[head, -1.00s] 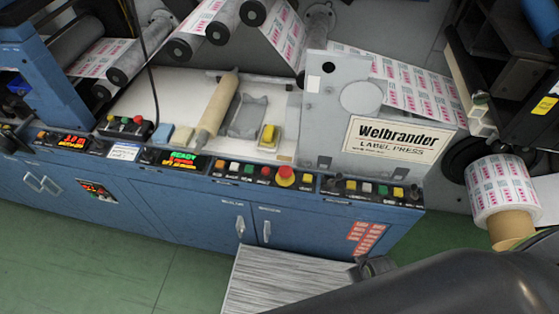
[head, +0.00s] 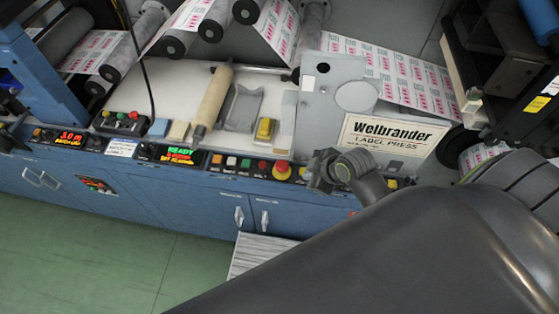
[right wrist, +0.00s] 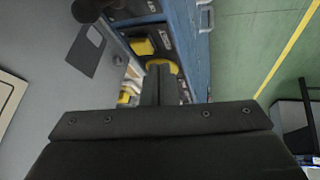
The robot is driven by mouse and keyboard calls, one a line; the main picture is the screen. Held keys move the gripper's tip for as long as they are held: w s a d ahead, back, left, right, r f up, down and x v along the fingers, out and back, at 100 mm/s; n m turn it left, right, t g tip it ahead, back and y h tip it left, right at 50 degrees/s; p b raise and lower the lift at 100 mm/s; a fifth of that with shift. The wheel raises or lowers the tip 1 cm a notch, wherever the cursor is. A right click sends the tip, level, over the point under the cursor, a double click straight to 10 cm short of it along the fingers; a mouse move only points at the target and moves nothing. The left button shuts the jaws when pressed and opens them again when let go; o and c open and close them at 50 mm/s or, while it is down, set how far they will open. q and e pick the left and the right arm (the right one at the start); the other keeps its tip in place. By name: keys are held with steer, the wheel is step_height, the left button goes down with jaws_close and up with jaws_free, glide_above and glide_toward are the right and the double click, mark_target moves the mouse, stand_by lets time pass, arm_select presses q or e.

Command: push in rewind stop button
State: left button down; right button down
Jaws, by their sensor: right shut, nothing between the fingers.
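Small coloured buttons line the front ledge of the blue machine. A red mushroom button on a yellow base (head: 282,170) sits left of my right gripper (head: 318,172) in the head view. Labels are too small to read, so I cannot tell which button is the rewind stop. My right gripper is shut and empty, over the ledge just right of the red button, hiding part of the right-hand button row. In the right wrist view, its fingers (right wrist: 158,84) overlap a yellow round part (right wrist: 163,66), with a yellow block-shaped part (right wrist: 142,46) beyond. Contact cannot be told.
A grey upright plate with a Welbrander sign (head: 388,137) stands behind the ledge, close to my right gripper. A row of small buttons (head: 231,161) lies left of the red button. Green floor (head: 90,240) is open in front of the blue cabinet (head: 150,195).

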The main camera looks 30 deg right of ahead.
steer(key=w+a+r+n+t+y, duration=0.1)
steer(key=w+a+r+n+y, duration=0.2)
steer(key=w+r+n, duration=0.4)
step_height(320, 180, up, 3)
steer(key=shift+a+r+n+t+p, duration=0.15)
steer(key=shift+a+n+t+p, duration=0.2)
steer(key=shift+p, duration=0.1)
steer(key=b, duration=0.7)
glide_above(286, 166)
step_height(286, 166, down, 8)
steer(key=shift+f, duration=0.2)
steer(key=shift+f+b, duration=0.3)
steer(key=shift+b, duration=0.05)
stand_by(0.9)
steer(key=shift+f+b, duration=0.3)
steer(key=shift+f, duration=0.1)
steer(key=shift+f+b, duration=0.35)
steer(key=shift+f, duration=0.1)
stand_by(0.5)
stand_by(0.3)
